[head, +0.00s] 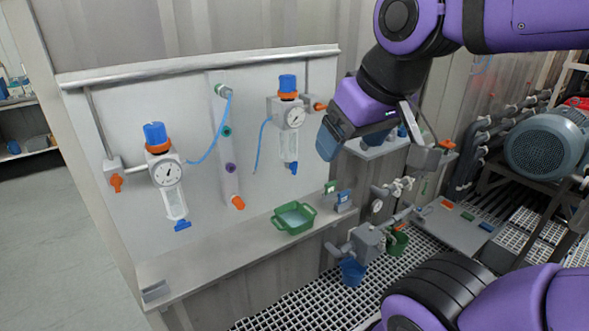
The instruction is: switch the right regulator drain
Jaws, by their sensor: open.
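The right regulator (294,117) hangs on the pale wall panel, with a blue knob on top, a round gauge and a clear bowl below. Its drain (294,168) is the small blue piece under the bowl. A similar left regulator (167,172) hangs further left, with its own blue drain (182,225). My gripper (380,145) is open and holds nothing that I can see. In the picture it is to the right of the right regulator and apart from it. The arm reaches in from the upper right. The exact finger pose is hard to tell.
A shelf (215,255) runs below the panel and carries a green tray (294,219). Valves and a blue bucket (353,272) are lower right. A motor (545,145) stands far right. Open floor lies left.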

